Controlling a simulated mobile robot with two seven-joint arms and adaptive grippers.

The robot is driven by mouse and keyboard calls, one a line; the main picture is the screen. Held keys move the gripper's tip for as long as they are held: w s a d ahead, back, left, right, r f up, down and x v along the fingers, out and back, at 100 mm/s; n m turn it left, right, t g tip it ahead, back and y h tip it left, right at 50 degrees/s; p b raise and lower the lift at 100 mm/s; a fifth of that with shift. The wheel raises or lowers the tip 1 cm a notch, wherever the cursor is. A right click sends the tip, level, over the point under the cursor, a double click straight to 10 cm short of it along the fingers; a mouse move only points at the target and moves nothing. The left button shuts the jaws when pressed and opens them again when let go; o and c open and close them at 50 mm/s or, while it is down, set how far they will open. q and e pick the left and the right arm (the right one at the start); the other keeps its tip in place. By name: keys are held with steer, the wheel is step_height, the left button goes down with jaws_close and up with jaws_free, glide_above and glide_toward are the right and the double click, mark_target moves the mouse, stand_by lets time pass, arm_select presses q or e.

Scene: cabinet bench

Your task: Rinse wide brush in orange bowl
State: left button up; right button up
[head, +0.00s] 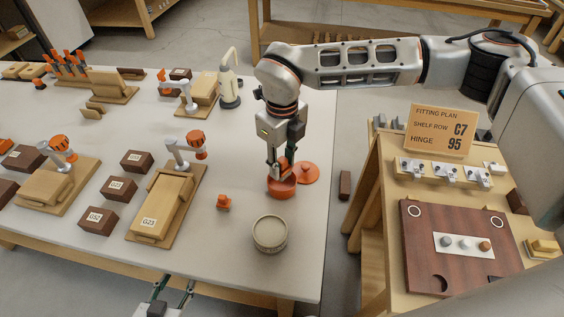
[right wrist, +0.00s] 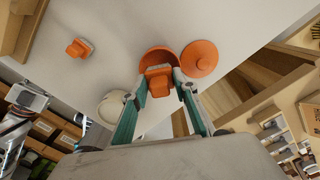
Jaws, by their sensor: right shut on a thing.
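The orange bowl (head: 281,188) stands near the right edge of the pale bench and also shows in the right wrist view (right wrist: 153,53). My right gripper (head: 279,168) points down at the bowl. In the right wrist view its fingers (right wrist: 158,85) are shut on a wide brush (right wrist: 158,78), an orange block with a pale bristle strip. The brush is over or inside the bowl mouth; its depth cannot be told. My left gripper (head: 173,289) shows at the bottom edge of the head view, with its fingers apart and nothing visible between them.
An orange lid-like disc (head: 307,173) lies beside the bowl. A smaller orange brush (head: 223,202) and a pale round tub (head: 270,234) stand nearby. Wooden fixtures and labelled brown blocks (head: 119,188) fill the left. A side table with a dark red board (head: 430,235) stands right.

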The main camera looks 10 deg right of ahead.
stand_by(0.6)
steer(key=shift+r+p, duration=1.15)
steer(key=shift+r, duration=0.9)
